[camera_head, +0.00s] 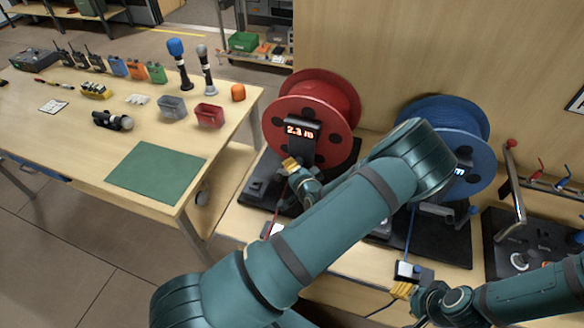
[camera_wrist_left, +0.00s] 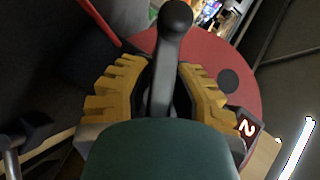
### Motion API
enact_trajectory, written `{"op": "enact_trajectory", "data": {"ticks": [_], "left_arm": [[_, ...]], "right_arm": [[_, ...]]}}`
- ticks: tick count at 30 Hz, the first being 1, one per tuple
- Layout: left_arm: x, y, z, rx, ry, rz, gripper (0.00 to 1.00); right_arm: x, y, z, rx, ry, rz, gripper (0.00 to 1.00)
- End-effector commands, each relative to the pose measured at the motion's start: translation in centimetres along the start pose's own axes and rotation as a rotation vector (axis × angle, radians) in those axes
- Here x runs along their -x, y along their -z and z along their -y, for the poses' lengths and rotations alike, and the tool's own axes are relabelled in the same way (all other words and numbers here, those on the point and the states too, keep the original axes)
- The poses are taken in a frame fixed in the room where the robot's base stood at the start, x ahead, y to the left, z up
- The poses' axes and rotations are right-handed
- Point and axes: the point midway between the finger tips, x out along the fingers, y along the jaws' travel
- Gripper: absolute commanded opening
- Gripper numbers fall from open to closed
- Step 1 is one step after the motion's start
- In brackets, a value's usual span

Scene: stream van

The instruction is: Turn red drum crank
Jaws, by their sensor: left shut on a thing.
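The red drum (camera_head: 336,94) stands on the bench with a lit display reading about 2.3 m on its front. In the left wrist view, its grey crank (camera_wrist_left: 161,80) with a round knob end lies between the yellow fingers of my left gripper (camera_wrist_left: 163,85), which is shut on it. The red drum face (camera_wrist_left: 220,55) is behind. In the head view my left gripper (camera_head: 291,165) is at the drum's front below the display, and the crank is mostly hidden there. My right gripper (camera_head: 403,290) is low beside a white-and-blue box (camera_head: 410,271); its finger opening is unclear.
A blue drum (camera_head: 455,112) stands right of the red one, partly behind my left arm. A console with a red-tipped lever (camera_head: 514,190) is at the far right. A table (camera_head: 235,110) on the left holds radios, microphones, small bins and a green mat (camera_head: 158,174). A wooden wall rises behind.

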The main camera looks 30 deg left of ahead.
Motion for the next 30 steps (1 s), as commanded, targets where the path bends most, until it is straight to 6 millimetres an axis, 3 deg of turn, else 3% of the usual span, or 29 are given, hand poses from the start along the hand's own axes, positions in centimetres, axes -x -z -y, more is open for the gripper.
{"op": "enact_trajectory", "data": {"ticks": [16,30], "left_arm": [[0.1,0.2,-0.6,0.332,-0.326,0.0,0.0],[0.1,0.3,-1.1,0.635,-0.623,-0.005,0.0]], "right_arm": [[0.3,0.0,0.1,0.0,0.001,0.0,0.47],[-3.6,-0.5,-1.2,0.0,-0.006,0.001,0.47]]}}
